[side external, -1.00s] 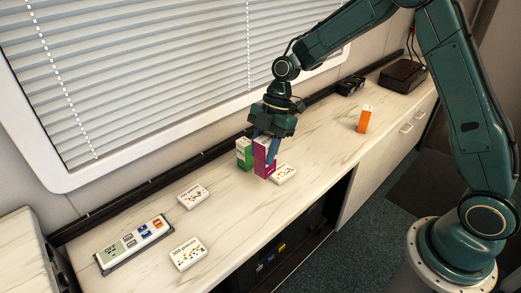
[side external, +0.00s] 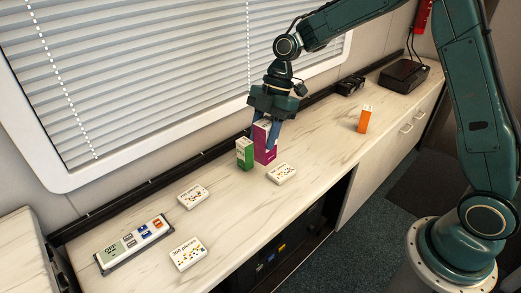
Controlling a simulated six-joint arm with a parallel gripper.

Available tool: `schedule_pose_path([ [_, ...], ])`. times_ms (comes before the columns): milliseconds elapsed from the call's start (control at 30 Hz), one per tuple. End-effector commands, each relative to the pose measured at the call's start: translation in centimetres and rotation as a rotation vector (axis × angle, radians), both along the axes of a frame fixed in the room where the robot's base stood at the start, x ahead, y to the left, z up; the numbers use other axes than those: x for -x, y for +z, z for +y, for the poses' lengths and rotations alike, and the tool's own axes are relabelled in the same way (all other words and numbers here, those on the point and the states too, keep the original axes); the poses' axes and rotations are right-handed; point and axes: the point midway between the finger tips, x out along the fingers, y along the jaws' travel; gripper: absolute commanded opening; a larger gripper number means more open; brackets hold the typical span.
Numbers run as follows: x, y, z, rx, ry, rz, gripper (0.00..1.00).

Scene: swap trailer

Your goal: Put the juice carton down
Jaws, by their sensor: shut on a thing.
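My gripper (side external: 268,138) is shut on a purple carton (side external: 265,153) with a white top. The carton is upright, with the gripper's blue fingers on its sides. Its lower end is close to the counter (side external: 225,205), and I cannot tell whether it touches. A green carton (side external: 244,154) stands upright just left of the purple one; I cannot tell if they touch. An orange carton (side external: 365,119) stands alone farther right on the counter.
A white puzzle box (side external: 281,174) lies just in front of the purple carton. Two more boxes (side external: 193,195) (side external: 187,253) lie to the left, near a control panel (side external: 132,243). The window blind (side external: 150,80) rises behind. Clear counter lies between the purple and orange cartons.

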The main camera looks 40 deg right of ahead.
Motion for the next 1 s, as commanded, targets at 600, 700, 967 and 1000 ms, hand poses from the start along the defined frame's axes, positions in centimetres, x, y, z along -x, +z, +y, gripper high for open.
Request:
schedule_pose_path([
  [600,-8.0,-0.2,-6.7,0.001,-0.429,-0.003,0.08],
  [700,-10.4,-0.2,-9.3,0.0,-0.585,-0.003,0.08],
  [967,-15.8,0.0,-16.6,0.0,-0.982,-0.004,0.08],
  [1000,-16.3,0.1,-17.6,-0.001,-1.033,-0.004,0.08],
])
